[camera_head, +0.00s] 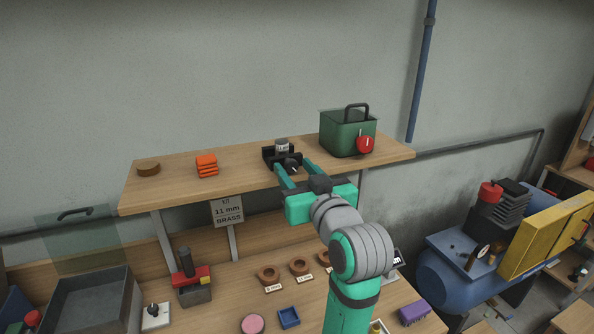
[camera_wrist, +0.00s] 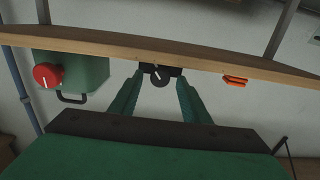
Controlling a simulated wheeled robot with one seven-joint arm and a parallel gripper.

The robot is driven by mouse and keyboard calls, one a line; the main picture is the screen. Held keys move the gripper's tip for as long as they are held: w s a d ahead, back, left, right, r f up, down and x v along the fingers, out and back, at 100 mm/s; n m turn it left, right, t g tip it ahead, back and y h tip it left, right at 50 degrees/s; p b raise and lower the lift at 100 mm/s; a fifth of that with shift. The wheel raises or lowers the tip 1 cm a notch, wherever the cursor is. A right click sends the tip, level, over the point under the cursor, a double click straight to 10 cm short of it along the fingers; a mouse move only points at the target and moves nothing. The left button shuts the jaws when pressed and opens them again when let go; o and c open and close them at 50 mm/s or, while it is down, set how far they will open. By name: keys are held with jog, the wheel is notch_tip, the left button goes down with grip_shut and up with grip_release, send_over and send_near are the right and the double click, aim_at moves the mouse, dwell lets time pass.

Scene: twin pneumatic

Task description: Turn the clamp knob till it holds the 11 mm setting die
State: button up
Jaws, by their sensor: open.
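The clamp (camera_head: 269,154) is a small black block on the raised shelf. A grey cylindrical piece with a pale label, seemingly the setting die (camera_head: 281,146), stands upright in it; I cannot read its size or tell how tightly it is held. The clamp's dark knob (camera_head: 291,166) faces me; in the wrist view the knob (camera_wrist: 160,77) shows a white pointer line. My gripper (camera_head: 293,169) is open, its two green fingers either side of the knob with gaps visible. In the wrist view my gripper (camera_wrist: 160,83) frames the knob; contact is not visible.
A green box (camera_head: 343,137) with a red knob (camera_head: 365,144) stands right of the clamp. Orange blocks (camera_head: 207,165) and a brown disc (camera_head: 148,169) lie left on the shelf (camera_head: 240,167). An "11 mm BRASS" sign (camera_head: 228,212) hangs below. Labelled rings (camera_head: 269,273) lie on the bench.

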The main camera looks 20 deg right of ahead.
jog(key=c, duration=1)
jog(key=shift+c, duration=0.2)
jog(key=shift+m, duration=0.3)
jog(key=shift+d+m, duration=0.1)
jog(key=shift+m, duration=2.5)
